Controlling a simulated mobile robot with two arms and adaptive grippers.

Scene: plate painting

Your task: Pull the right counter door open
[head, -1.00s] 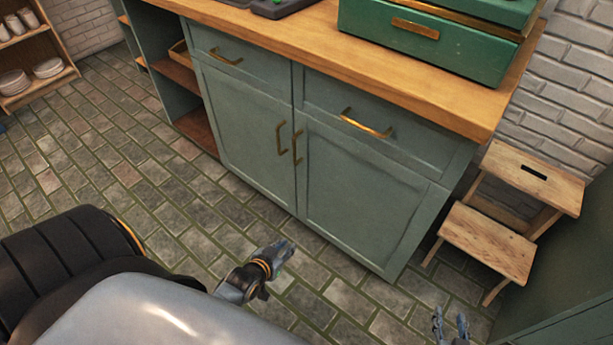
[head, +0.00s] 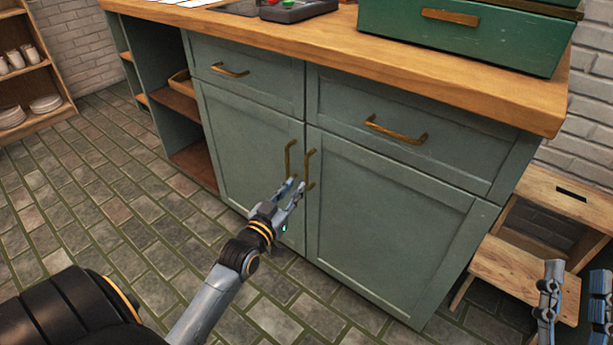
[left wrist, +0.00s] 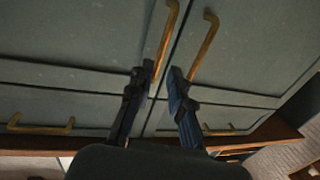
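The right counter door (head: 390,235) is a grey-green panel standing closed beside the left door (head: 245,150). Its brass upright handle (head: 309,168) is close to the left door's handle (head: 288,158). My left gripper (head: 291,187) is open in front of the lower ends of the handles. The left wrist view is upside down. There the right door's handle (left wrist: 165,45) shows between the spread fingertips of my left gripper (left wrist: 162,78), and the other handle (left wrist: 205,48) lies outside them. Contact cannot be told. My right gripper (head: 576,285) is open and empty at the lower right.
Two drawers with brass handles (head: 395,132) sit above the doors under the wooden countertop (head: 330,45). A green box (head: 460,35) stands on top. A wooden step stool (head: 510,270) is right of the counter, near my right gripper. The tiled floor (head: 130,200) in front is clear.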

